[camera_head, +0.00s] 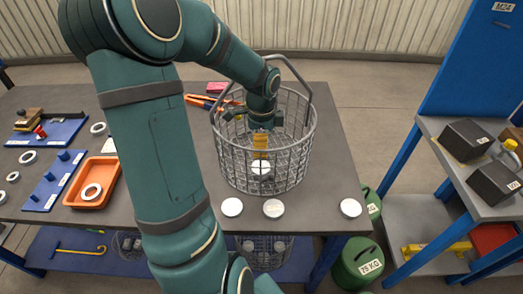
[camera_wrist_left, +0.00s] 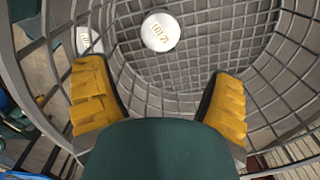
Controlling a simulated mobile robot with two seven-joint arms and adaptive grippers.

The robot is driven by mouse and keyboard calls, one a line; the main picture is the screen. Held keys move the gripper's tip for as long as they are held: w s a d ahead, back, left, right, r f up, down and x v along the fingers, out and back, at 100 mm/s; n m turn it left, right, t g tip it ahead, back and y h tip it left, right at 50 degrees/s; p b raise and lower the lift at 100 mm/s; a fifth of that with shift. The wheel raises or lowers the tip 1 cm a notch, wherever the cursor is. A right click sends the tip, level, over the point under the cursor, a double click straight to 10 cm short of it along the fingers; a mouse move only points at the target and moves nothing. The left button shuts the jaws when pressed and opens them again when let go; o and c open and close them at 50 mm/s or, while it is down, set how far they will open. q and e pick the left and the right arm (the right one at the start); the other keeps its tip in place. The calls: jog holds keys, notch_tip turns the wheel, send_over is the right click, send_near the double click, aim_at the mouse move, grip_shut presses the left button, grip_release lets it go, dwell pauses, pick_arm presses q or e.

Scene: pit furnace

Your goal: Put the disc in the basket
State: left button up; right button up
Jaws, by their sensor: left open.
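The wire basket (camera_head: 300,165) stands on the dark table with its handle raised. My left gripper (camera_head: 261,152) reaches down inside it, and its yellow fingers are apart and empty in the wrist view (camera_wrist_left: 165,95). A white disc (camera_head: 261,168) shows just below the fingertips, inside the basket. In the wrist view this disc (camera_wrist_left: 161,31) bears stamped marks and lies in front of the mesh; I cannot tell whether it rests on the floor. More white discs (camera_head: 232,207), (camera_head: 274,208), (camera_head: 350,208) lie on the table in front of the basket. My right gripper is not in view.
An orange tray (camera_head: 72,201) with a ring, blue peg boards (camera_head: 35,204) and loose rings lie on the left of the table. Orange-handled pliers (camera_head: 197,100) lie behind the basket. A blue rack (camera_head: 398,165) with dark blocks stands at right, past a floor gap.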

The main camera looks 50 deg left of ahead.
pick_arm(q)
jog(key=shift+r, duration=1.5)
